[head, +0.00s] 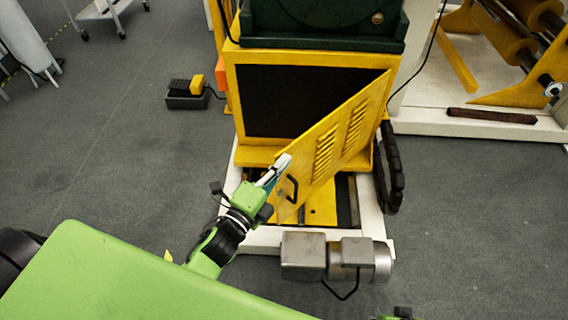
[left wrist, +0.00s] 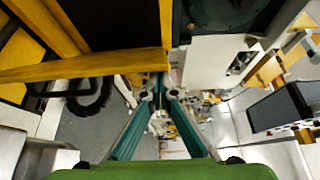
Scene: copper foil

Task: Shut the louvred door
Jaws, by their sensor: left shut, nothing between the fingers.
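The yellow louvred door (head: 335,140) stands ajar on the front of the yellow cabinet (head: 232,95), hinged at the right, its free left edge swung out toward me. It has two columns of slots and a dark handle (head: 291,188) near the free edge. My left gripper (head: 284,162) is shut and empty, its tip at the door's free edge near the upper corner; I cannot tell whether it touches. In the left wrist view the teal fingers (left wrist: 158,93) meet just by the yellow door edge (left wrist: 90,66). My right gripper is not in view.
A grey motor (head: 335,257) sits at the front of the white base frame (head: 240,238), below the door. A dark cable chain (head: 391,170) hangs right of the cabinet. A foot pedal (head: 187,93) lies on the floor at left.

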